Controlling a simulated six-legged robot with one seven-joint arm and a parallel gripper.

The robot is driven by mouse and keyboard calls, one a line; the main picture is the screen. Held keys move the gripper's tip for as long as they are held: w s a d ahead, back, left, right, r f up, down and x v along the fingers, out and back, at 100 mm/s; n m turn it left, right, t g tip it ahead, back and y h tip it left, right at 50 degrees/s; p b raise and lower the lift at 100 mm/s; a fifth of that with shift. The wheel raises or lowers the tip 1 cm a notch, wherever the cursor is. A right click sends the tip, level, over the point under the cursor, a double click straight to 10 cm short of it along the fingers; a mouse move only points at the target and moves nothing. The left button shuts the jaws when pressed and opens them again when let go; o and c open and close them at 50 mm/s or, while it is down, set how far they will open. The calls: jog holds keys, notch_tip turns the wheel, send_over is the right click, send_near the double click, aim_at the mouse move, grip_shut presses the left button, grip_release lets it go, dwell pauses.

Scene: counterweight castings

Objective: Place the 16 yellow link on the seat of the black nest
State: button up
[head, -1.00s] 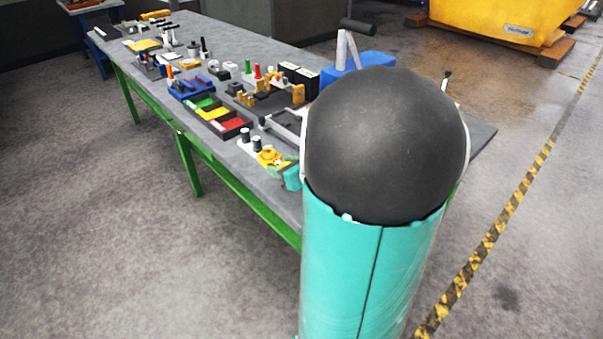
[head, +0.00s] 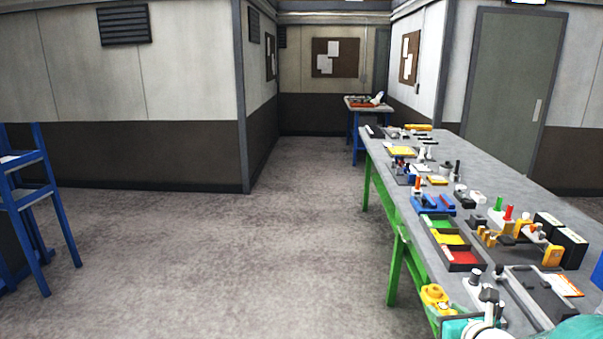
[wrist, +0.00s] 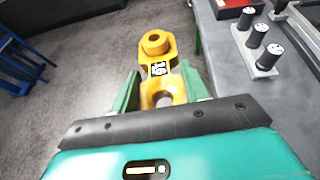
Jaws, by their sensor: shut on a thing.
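My gripper (wrist: 160,92) is shut on the yellow link (wrist: 157,44), which carries a black-and-white 16 label and has a ring-shaped far end. The link points away from the green fingers, over the floor beside the table's edge. In the head view the link (head: 434,296) shows at the table's near left edge, with part of my teal gripper (head: 470,326) at the bottom. I cannot pick out the black nest or its seat with certainty in either view.
The long grey table (head: 497,178) runs away on the right, crowded with parts. A tray with green, yellow and red compartments (head: 483,263) stands near its left edge. Open floor (head: 250,260) lies left.

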jog(key=w+a+f+n+y, duration=0.1)
jog(key=w+a+f+y, duration=0.1)
jog(key=a, duration=0.7)
jog(key=w+a+f+n+y, duration=0.1)
jog(key=w+a+f, duration=0.3)
jog(key=a, duration=0.6)
jog(key=shift+w+f+n+g+y, duration=0.2)
jog(key=shift+w+n+g+y, duration=0.15)
jog(key=shift+w+n, duration=0.45)
